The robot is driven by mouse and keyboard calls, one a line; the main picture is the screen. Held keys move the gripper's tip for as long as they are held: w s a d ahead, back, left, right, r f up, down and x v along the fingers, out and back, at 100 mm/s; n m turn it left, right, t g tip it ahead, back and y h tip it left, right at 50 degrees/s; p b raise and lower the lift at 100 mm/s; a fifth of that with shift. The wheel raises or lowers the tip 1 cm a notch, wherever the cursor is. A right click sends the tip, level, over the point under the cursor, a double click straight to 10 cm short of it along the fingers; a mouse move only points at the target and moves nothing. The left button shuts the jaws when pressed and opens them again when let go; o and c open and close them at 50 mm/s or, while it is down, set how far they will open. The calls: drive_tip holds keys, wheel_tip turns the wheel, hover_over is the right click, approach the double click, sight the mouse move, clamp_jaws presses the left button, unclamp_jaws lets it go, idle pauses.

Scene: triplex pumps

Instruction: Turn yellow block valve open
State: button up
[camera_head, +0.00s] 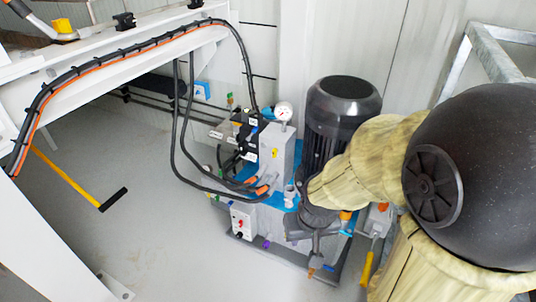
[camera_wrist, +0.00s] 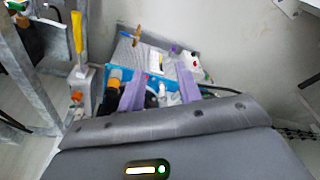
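A valve with a yellow handle (camera_head: 367,268) sits at the lower right of the pump unit in the head view. The handle hangs down from a small grey block, partly behind my arm. In the wrist view the yellow handle (camera_wrist: 77,42) stands at the left, joined to a grey block with an orange cap. My gripper (camera_head: 314,240) is left of this valve in the head view, above the unit's front edge. In the wrist view my gripper (camera_wrist: 160,88) shows two purple fingers spread apart with nothing clearly held between them. The fingers are apart from the yellow handle.
A dark motor (camera_head: 342,115) stands behind my gripper. A pressure gauge (camera_head: 283,111) and black hoses (camera_head: 178,130) are to its left. A grey control box (camera_head: 243,220) is at the front left. A metal frame (camera_head: 487,58) stands right. The floor at left is mostly clear.

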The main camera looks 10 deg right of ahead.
sight(273, 154)
drive_tip(key=w+a+f+m+t+h, duration=0.25)
drive_tip(key=w+f, duration=0.25)
drive_tip(key=w, duration=0.6)
drive_tip(key=w+a+f+m+t+h, duration=0.1)
drive_tip(key=w+a+f+m+t, duration=0.2)
drive_tip(key=w+f, duration=0.5)
drive_tip(key=w+a+r+m+t+h, duration=0.1)
drive_tip(key=w+a+r+t+h, duration=0.3)
drive_tip(key=w+a+t+h, duration=0.1)
drive_tip(key=shift+w+a+r+m+t+h+p, duration=0.2)
drive_tip(key=shift+w+r+m+t+h+p, duration=0.15)
drive_tip(key=shift+w+t+h, duration=0.6)
drive_tip(key=shift+f, duration=0.1)
drive_tip(key=b+x, duration=0.4)
drive_tip(key=x, duration=1.3)
drive_tip(key=shift+d+f+b, duration=0.2)
drive_tip(key=shift+d+b, duration=0.05)
drive_tip(key=shift+b, duration=0.05)
